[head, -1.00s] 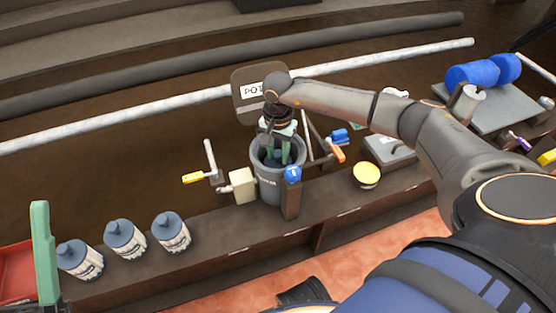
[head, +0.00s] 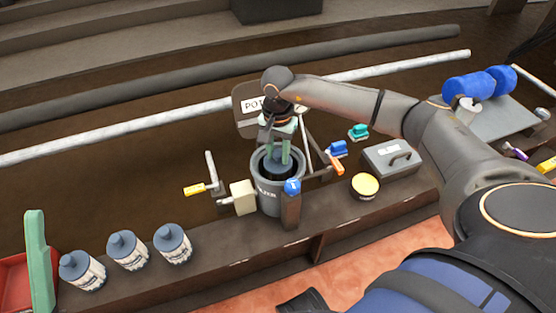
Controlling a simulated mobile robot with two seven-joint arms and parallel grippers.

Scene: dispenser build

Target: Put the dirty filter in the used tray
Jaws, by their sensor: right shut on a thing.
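My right gripper (head: 283,155) points down into the open mouth of a grey cylindrical housing (head: 268,197). Its pale green fingers are shut on a dark blue-grey piece inside the mouth, which I take to be the dirty filter (head: 281,171). Most of that filter is hidden by the housing wall and the fingers. A red tray (head: 14,287), which may be the used tray, is cut off at the lower left edge. One green finger of my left gripper (head: 40,260) stands in front of the tray; its opening cannot be seen.
Several white canisters with blue-grey caps (head: 173,244) stand left on the brown bench (head: 222,262). A yellow-handled valve (head: 195,189) and a blue-topped post (head: 292,205) flank the housing. A yellow-topped tin (head: 366,186) and grey box (head: 391,158) stand to the right.

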